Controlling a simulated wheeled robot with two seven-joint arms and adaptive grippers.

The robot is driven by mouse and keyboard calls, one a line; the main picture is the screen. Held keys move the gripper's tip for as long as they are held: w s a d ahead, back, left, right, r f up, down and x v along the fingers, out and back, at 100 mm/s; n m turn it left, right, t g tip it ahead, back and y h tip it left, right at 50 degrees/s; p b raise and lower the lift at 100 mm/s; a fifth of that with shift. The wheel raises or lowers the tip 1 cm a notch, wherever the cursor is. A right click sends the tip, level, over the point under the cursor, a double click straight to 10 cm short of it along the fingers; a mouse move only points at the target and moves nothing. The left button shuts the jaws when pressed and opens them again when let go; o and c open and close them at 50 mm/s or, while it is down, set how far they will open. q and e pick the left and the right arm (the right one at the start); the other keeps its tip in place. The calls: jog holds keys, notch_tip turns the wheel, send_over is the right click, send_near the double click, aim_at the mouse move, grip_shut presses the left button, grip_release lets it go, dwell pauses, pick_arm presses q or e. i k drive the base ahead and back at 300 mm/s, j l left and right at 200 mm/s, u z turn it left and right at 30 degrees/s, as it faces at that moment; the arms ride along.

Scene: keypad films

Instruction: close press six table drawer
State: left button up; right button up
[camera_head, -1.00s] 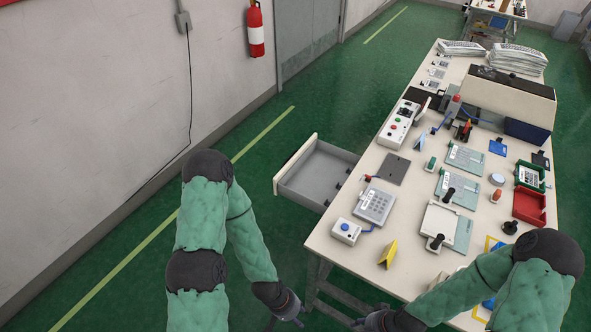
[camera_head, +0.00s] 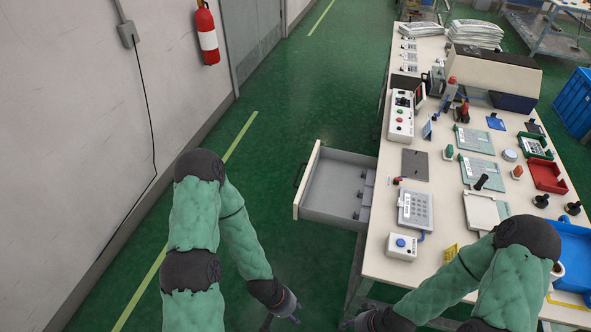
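The table drawer (camera_head: 333,184) is pulled out from the left side of the white table (camera_head: 385,268). Its grey inside shows, with small dividers, and a dark handle (camera_head: 300,175) is on its white front. A grey keypad (camera_head: 415,208) lies on the table near the drawer, with a white box with a blue button (camera_head: 402,245) just in front of it. My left gripper (camera_head: 282,321) is low over the floor, nearer than the drawer and apart from it. Its fingers look spread and empty. My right gripper (camera_head: 346,324) is at the bottom edge, mostly hidden, its fingers unclear.
The tabletop holds a control box (camera_head: 401,117), green panels, a red tray (camera_head: 547,177) and a blue bin (camera_head: 570,245). A fire extinguisher (camera_head: 207,34) hangs on the left wall. The green floor (camera_head: 270,150) left of the drawer is clear.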

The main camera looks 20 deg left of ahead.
aim_at(327, 193)
jog(key=j+z, duration=0.25)
jog(key=j, duration=0.8)
jog(key=j+z, duration=0.3)
jog(key=j, duration=0.7)
jog(key=i, duration=0.5)
